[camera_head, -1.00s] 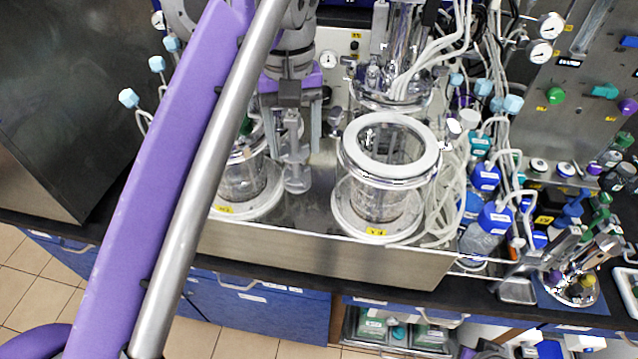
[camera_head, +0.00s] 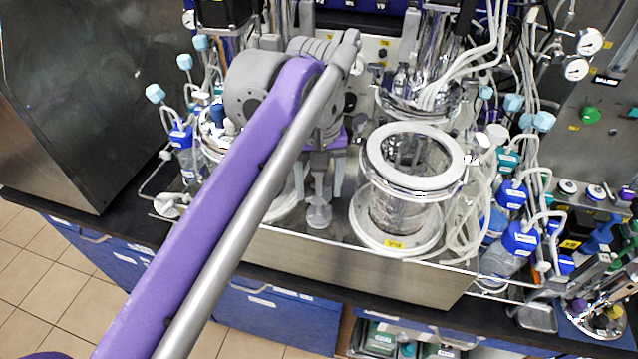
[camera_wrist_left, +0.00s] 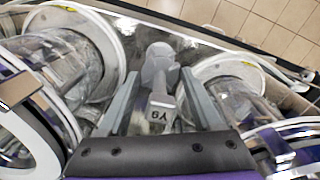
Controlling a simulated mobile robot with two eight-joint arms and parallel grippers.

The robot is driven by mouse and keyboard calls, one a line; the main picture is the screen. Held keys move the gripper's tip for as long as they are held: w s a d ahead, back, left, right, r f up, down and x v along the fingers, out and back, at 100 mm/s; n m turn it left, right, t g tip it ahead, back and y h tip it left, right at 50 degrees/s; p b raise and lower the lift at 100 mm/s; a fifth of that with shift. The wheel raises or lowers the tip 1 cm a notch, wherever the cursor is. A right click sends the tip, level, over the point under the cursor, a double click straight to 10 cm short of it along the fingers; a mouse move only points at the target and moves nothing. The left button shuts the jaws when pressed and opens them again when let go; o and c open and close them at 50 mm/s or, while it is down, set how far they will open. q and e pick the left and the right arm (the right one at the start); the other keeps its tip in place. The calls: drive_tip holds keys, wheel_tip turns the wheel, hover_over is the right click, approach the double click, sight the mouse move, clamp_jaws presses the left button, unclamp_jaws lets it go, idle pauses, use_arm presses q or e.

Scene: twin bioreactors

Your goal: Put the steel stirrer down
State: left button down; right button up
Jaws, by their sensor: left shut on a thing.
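The steel stirrer (camera_head: 319,214), a grey shaft with a round foot, is upright between the two glass vessels, above or on the steel tray (camera_head: 330,262). I cannot tell whether its foot touches the tray. My left gripper (camera_head: 321,186) is shut on the stirrer from above, partly behind my own arm. In the left wrist view the stirrer (camera_wrist_left: 160,72) shows between the two grey fingers, with a label marked Y9. My right gripper is not in view.
The right vessel (camera_head: 402,205) with its white ring stands close beside the stirrer. The left vessel is mostly hidden by my arm. White tubes and blue-capped bottles (camera_head: 519,240) crowd the right. The tray's front edge lies just ahead of the stirrer.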

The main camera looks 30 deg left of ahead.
use_arm(q)
drive_tip(key=shift+w, duration=0.1)
drive_tip(key=shift+f, duration=0.15)
drive_tip(key=shift+c, duration=0.2)
unclamp_jaws()
wheel_tip(320, 180, up, 12)
drive_tip(key=shift+r+p, duration=0.2)
drive_tip(key=shift+p, duration=0.6)
